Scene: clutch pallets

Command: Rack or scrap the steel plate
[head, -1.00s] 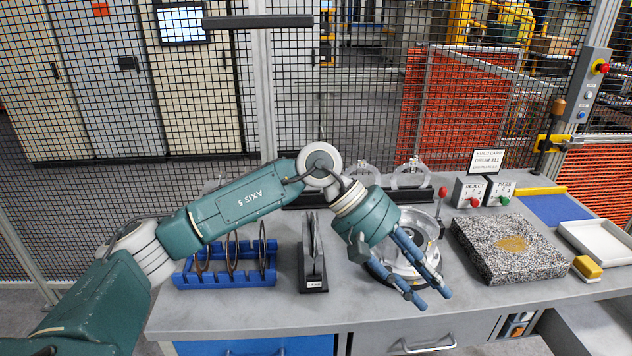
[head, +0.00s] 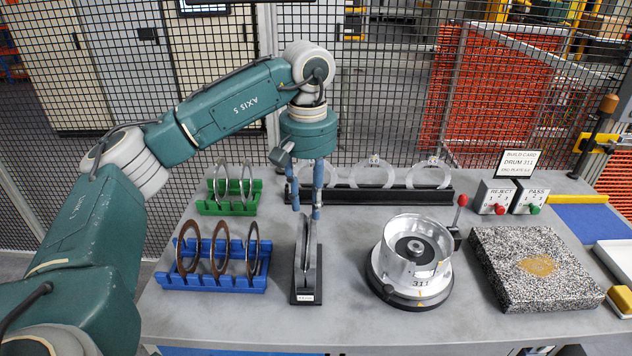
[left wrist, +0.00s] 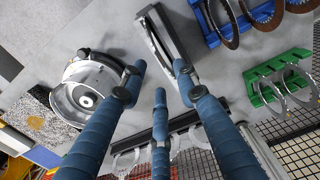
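My left gripper (head: 306,212) has blue fingers spread apart and pointing down, with nothing between them. It is just above the back end of a narrow black stand (head: 306,297), which holds thin grey plate edges (head: 309,245) upright, seen nearly edge-on. In the left wrist view the fingers (left wrist: 158,88) are apart, with the stand (left wrist: 178,50) beyond them. A green rack (head: 228,207) holds silver steel rings (head: 233,183). A blue rack (head: 212,283) holds brown-faced rings (head: 218,248). A metal drum (head: 416,255) marked 311 stands on a black base. My right gripper is out of view.
A speckled block (head: 525,268) is at the right. REJECT (head: 495,198) and PASS (head: 531,198) button boxes stand behind it beside a build card (head: 519,163). A black rail (head: 400,193) with clear rings runs along the back. A red-knobbed lever (head: 459,215) rises beside the drum.

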